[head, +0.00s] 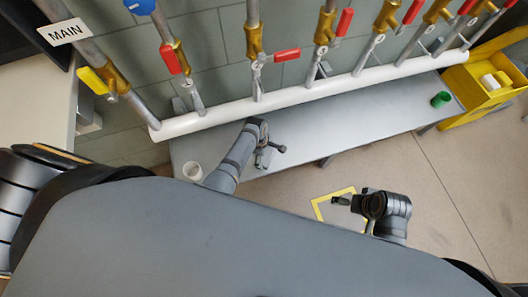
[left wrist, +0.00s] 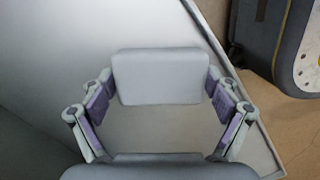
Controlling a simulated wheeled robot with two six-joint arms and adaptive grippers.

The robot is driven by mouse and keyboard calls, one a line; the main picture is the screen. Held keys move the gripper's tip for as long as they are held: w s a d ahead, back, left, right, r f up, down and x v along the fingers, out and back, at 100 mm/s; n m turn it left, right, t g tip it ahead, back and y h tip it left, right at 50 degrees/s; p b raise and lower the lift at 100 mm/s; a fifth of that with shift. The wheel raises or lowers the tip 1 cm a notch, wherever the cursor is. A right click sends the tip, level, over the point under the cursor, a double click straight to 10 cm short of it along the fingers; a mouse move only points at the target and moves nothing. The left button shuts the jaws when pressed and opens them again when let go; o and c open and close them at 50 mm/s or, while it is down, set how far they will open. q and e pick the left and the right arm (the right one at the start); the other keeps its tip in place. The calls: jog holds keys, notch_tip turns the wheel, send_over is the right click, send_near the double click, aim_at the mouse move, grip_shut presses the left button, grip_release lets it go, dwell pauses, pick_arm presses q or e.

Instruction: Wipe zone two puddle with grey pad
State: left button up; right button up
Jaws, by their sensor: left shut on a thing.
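My left gripper (head: 268,155) is over the grey bench (head: 340,123) below the pipes, near its front edge. In the left wrist view my left gripper (left wrist: 160,107) has its two fingers spread on either side of the light grey pad (left wrist: 156,77) and is shut on it. The pad looks flat and rectangular. The pad's underside is hidden, so I cannot tell if it touches the bench. I cannot make out a puddle or a zone mark on the bench. My right gripper (head: 341,201) is above the floor, right of the bench front; its jaw opening is too small to tell.
A white pipe (head: 300,96) runs along the back of the bench, with red-handled valves above it. A yellow bin (head: 470,92) stands beyond. A yellow-bordered square (head: 322,206) marks the floor.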

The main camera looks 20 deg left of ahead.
aim_at(267, 164)
pick_arm(q)
jog(key=shift+s+d+r+p, duration=0.15)
jog(key=shift+s+d+p, duration=0.15)
jog(key=shift+s, duration=0.1)
jog(key=shift+s+d+f+p, duration=0.15)
jog(key=shift+s+d+p, duration=0.2)
jog(key=shift+s, duration=0.25)
jog(key=shift+s+d+f+p, duration=0.15)
jog(key=shift+s+d+p, duration=0.15)
jog(key=shift+s, duration=0.25)
jog(key=c, duration=0.3)
jog(key=shift+s+d+f, duration=0.1)
jog(key=shift+c, duration=0.8)
jog(key=shift+o, duration=0.3)
jog(key=shift+w+d+f+b, duration=0.1)
jog(key=shift+w+d+b, duration=0.3)
jog(key=shift+d, duration=0.4)
jog(key=shift+w+a+r+b, duration=0.15)
jog(key=shift+w+a, duration=0.3)
jog(key=shift+w, duration=0.35)
jog(key=shift+w+a+r+b, duration=0.15)
jog(key=shift+w+a, duration=0.3)
jog(key=shift+w, duration=0.35)
jog(key=shift+w+a, duration=0.35)
